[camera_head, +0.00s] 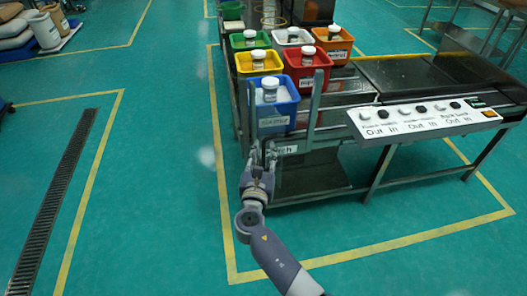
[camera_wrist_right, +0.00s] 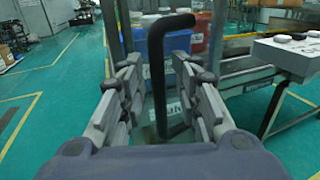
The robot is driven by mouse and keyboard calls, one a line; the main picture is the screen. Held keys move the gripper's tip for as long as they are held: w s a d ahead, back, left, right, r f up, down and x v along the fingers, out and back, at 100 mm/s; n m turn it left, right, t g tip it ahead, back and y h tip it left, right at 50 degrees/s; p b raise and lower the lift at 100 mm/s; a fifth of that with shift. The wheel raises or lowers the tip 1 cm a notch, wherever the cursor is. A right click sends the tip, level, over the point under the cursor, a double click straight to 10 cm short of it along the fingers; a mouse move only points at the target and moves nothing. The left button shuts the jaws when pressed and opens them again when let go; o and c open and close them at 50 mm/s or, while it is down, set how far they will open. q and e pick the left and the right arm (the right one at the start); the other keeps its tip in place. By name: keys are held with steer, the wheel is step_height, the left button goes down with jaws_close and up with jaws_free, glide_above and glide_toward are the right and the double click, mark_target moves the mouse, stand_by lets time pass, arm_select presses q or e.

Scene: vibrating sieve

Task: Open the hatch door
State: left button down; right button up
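The hatch door's black bar handle (camera_wrist_right: 157,75) stands upright in the right wrist view, between the two fingers of my right gripper (camera_wrist_right: 160,95). The fingers are spread, with a gap visible on both sides of the handle. In the head view my right gripper (camera_head: 263,150) is at the front left end of the machine, beside a white label (camera_head: 286,150) partly hidden by the fingers. Grey upright posts (camera_head: 315,105) rise beside the bins there. The handle is hard to make out in the head view. My left gripper is not in view.
Coloured bins with white-lidded jars, including a blue bin (camera_head: 277,112), stand on the machine behind the posts. A control panel (camera_head: 425,117) with several knobs is to the right. The green floor (camera_head: 165,200) to the left is clear, with a dark drain grate (camera_head: 52,205).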

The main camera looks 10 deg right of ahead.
steer(key=shift+w+r, duration=0.1)
steer(key=shift+r, duration=0.05)
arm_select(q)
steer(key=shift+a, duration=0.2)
arm_select(e)
steer(key=v, duration=1.2)
